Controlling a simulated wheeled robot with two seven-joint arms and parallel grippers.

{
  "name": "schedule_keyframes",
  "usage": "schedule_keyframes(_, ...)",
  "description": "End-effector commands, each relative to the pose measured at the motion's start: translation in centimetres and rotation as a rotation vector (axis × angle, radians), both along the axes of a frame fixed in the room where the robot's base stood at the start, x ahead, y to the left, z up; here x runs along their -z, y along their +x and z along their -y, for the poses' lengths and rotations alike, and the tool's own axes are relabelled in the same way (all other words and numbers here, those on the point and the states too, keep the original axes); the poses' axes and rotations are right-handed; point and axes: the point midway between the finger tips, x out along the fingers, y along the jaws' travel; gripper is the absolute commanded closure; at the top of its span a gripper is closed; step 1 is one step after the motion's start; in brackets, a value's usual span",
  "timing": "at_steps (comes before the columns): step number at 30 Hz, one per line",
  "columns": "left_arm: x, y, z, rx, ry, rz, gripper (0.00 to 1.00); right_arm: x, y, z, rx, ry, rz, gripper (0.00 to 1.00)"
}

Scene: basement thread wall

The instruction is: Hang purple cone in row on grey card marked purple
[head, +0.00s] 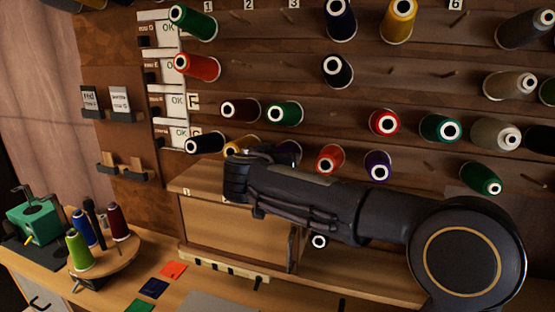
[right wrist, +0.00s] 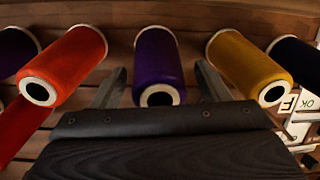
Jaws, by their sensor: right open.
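A purple cone (right wrist: 158,58) hangs on the wall between an orange-red cone and a yellow cone in the right wrist view. My right gripper (right wrist: 161,78) is open, with one finger on each side of this purple cone; I cannot tell whether they touch it. Another purple cone (head: 378,166) hangs further right in the same row. A grey card (head: 90,98) and a paler card (head: 121,99) sit in holders on the left panel; their print is too small to read. My left gripper is not in view.
Cones crowd the wall around the gripper: orange-red (right wrist: 68,60), yellow (right wrist: 245,62), and several others. Some pegs (head: 390,72) are bare. Below are a wooden shelf (head: 350,272), a round cone stand (head: 105,262) and a green machine (head: 35,222).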

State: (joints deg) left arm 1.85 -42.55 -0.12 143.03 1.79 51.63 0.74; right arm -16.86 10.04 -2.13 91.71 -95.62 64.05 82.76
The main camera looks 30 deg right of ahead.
Motion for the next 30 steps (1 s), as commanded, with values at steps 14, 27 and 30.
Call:
schedule_keyframes(14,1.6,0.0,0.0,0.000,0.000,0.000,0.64,-0.8,-2.8,-3.1,-0.004,0.000,0.003,0.31)
schedule_keyframes(27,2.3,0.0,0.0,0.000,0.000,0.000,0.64,-1.9,-5.2,-5.5,0.000,0.001,-0.002,0.31)
schedule_keyframes(30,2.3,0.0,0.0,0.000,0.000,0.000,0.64,-1.1,-5.8,-5.0,-0.005,0.013,-0.040,0.31)
